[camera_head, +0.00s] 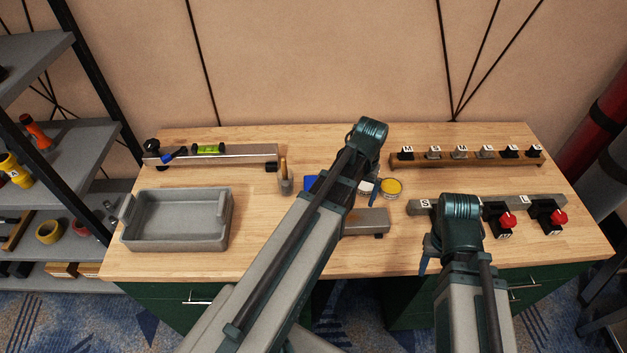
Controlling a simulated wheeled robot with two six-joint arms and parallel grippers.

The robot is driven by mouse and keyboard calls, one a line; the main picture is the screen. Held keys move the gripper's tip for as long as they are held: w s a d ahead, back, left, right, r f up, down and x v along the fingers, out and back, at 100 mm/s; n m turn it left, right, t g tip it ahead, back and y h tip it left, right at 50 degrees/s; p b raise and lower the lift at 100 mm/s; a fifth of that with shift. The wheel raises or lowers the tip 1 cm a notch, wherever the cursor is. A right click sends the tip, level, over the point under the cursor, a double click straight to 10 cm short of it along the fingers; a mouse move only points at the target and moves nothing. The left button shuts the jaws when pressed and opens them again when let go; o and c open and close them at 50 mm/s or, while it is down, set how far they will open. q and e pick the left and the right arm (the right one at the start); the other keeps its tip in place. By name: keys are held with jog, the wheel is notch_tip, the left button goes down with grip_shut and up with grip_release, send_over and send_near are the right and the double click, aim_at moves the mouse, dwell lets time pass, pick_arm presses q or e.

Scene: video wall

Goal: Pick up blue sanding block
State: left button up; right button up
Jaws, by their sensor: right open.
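A blue block (311,183), which looks like the sanding block, lies on the workbench (265,245) near the middle. My left arm crosses in front of it and hides part of it. My right gripper (424,263) shows only as a small bluish finger beside my right arm, over the front of the bench. It is open and well to the right of the blue block. My left gripper is hidden behind its own arm.
A grey tray (178,244) stands at left, with a level on a rail (215,155) behind it. A brush holder (285,186), a yellow tin (391,188) and a grey block (367,222) flank my left arm. Racks with letter tags (470,160) and red knobs (508,220) stand right.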

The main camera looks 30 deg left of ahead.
pick_arm(q)
jog(key=w+a+r+n+p, duration=0.1)
jog(key=w+a+r+n, duration=0.15)
jog(key=a, duration=0.65)
jog(key=w+a+r+n+p, duration=0.1)
jog(key=w+a+n, duration=0.15)
jog(key=a, duration=0.55)
notch_tip(320, 180, down, 9)
jog(key=b, duration=0.8)
notch_tip(320, 180, down, 5)
jog(key=b, duration=0.5)
jog(key=shift+s+f+b, duration=0.15)
jog(key=shift+b, duration=0.2)
jog(key=shift+c, duration=0.3)
